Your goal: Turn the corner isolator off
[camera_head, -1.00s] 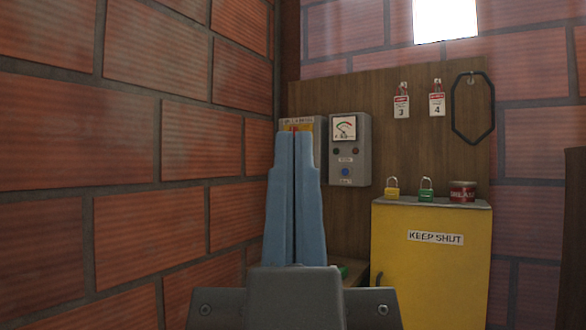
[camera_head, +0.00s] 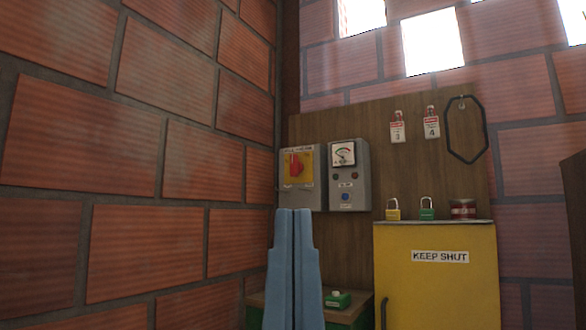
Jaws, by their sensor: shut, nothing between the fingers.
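The corner isolator (camera_head: 303,178) is a grey box on the wooden board beside the brick corner. It has a yellow plate and a red rotary handle (camera_head: 296,165) that stands roughly upright. A label above the handle is too small to read. My gripper (camera_head: 293,212) shows as two blue fingers pointing up, shut together with nothing between them. In the picture its tips are just below the isolator's lower edge. I cannot tell how far the tips are from the box.
A grey meter box (camera_head: 350,178) with a dial and buttons adjoins the isolator on the right. A yellow cabinet (camera_head: 440,285) carries two padlocks and a red tin (camera_head: 463,209). A green item (camera_head: 338,300) lies on a low surface. The brick wall (camera_head: 130,170) closes off the left.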

